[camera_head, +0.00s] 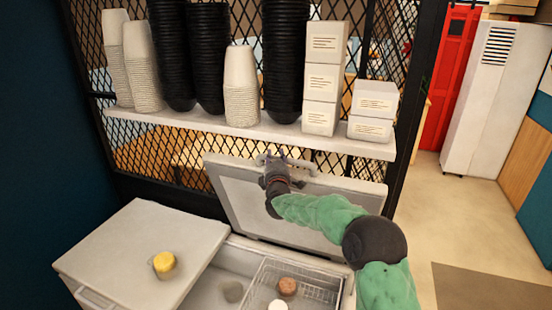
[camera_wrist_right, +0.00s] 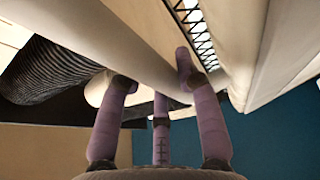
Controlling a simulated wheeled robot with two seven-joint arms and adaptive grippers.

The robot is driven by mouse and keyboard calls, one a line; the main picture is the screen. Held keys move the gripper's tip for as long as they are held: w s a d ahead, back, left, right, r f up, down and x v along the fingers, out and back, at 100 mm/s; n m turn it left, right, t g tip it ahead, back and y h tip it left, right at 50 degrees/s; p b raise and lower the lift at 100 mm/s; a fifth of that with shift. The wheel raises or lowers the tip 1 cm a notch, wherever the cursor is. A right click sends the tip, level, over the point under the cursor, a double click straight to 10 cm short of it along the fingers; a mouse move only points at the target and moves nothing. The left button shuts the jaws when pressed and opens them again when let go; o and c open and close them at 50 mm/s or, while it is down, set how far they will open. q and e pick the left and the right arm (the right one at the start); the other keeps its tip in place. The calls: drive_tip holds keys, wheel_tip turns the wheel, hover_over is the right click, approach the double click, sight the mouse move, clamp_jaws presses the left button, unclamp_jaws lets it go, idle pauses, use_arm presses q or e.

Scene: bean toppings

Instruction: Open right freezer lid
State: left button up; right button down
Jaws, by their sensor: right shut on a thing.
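The right freezer lid (camera_head: 237,192) is raised and stands steeply tilted behind the freezer opening. Its light handle (camera_head: 302,167) runs along the top edge. My right gripper (camera_head: 272,158) is at that top edge and shut on the handle. In the right wrist view its purple fingers (camera_wrist_right: 155,85) close around a pale bar, the handle (camera_wrist_right: 150,62). The left freezer lid (camera_head: 130,250) is flat and closed. My arm hides part of the raised lid. My left gripper is not in view.
A yellow-topped cup (camera_head: 164,264) stands on the left lid. A wire basket (camera_head: 318,283) with a brown and a white tub sits in the open freezer. A shelf (camera_head: 240,128) with stacked cups, bowls and boxes hangs just above the raised lid. Floor at right is clear.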

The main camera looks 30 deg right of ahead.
drive_tip(key=s+a+f+n+t+b, duration=0.1)
drive_tip(key=s+a+f+t+b, duration=0.1)
drive_tip(key=s+a+f+b, duration=0.5)
drive_tip(key=s+a+b, duration=0.2)
drive_tip(key=s+a, duration=0.1)
drive_tip(key=a, duration=0.1)
drive_tip(key=shift+a+n+t+b, duration=0.3)
drive_tip(key=shift+a+b, duration=0.05)
drive_tip(key=shift+b, duration=0.05)
drive_tip(key=c, duration=0.8)
unclamp_jaws()
drive_tip(key=shift+w+r+h, duration=0.1)
drive_tip(key=shift+h, duration=0.3)
drive_tip(key=shift+c, duration=0.2)
drive_tip(key=v, duration=1.2)
drive_tip(key=shift+d, duration=0.1)
